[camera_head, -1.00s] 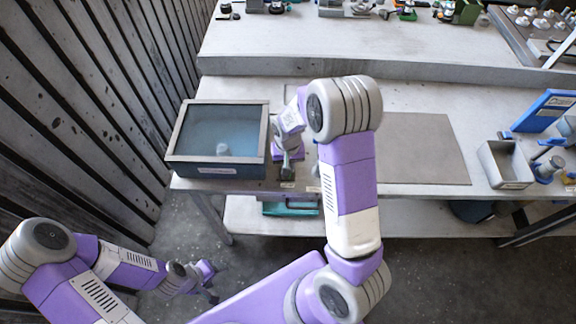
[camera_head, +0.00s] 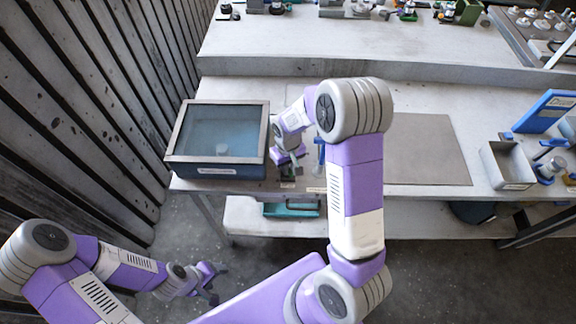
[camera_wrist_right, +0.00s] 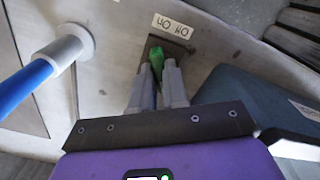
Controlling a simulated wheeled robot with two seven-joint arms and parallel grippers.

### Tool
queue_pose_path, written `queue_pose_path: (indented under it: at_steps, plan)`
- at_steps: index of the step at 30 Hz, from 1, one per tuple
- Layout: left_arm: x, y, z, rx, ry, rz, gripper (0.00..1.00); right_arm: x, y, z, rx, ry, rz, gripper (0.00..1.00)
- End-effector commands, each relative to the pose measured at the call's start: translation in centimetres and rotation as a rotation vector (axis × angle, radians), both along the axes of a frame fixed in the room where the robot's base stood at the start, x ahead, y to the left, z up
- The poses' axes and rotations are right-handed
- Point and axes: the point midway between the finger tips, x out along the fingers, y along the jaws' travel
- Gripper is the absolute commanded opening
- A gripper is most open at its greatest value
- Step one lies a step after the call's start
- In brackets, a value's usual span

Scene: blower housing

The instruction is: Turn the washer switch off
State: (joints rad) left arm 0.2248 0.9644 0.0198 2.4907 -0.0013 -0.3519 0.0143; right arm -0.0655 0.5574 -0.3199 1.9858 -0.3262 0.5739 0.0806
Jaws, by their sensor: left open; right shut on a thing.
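The washer (camera_head: 217,172) is a dark blue box with a clear lid on the left end of the bench. A small pale object (camera_head: 222,151) shows blurrily inside it. My right gripper (camera_head: 291,168) is at the bench front, just right of the washer. In the right wrist view its fingers (camera_wrist_right: 158,84) are shut on a green switch lever (camera_wrist_right: 156,61) on a dark plate. The fingers hide the lever's lower part. A white label (camera_wrist_right: 172,26) lies beside the plate, upside down in this view. My left gripper (camera_head: 210,284) is open and empty, low in front of the bench.
A blue-handled tool with a grey collar (camera_wrist_right: 68,52) is close beside the right gripper; its blue part (camera_head: 320,152) shows in the head view. A grey mat (camera_head: 428,150) lies bare on the bench. A metal bin (camera_head: 508,165) stands at the right.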

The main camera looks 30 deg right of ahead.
Motion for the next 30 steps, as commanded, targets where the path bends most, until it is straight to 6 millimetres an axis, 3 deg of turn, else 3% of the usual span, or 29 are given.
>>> queue_pose_path:
  at_steps: [5,6,11,20,30]
  plan:
    - [0.0,0.0,0.0,0.000,0.000,0.000,0.66,0.0,0.0,0.0,-0.001,0.001,0.006,0.00]
    - [0.0,0.0,0.0,0.000,0.000,0.000,0.66,0.0,0.0,0.0,-0.001,0.001,0.006,0.17]
    - [0.0,0.0,0.0,0.000,0.000,0.000,0.66,0.0,0.0,0.0,-0.001,0.001,0.004,0.39]
    - [0.0,0.0,0.0,0.000,0.000,0.000,0.66,0.0,0.0,0.3,-0.001,-0.001,0.002,0.39]
    - [0.0,0.0,0.7,0.000,0.000,0.000,0.66,0.1,0.0,5.4,0.000,-0.005,0.003,0.39]
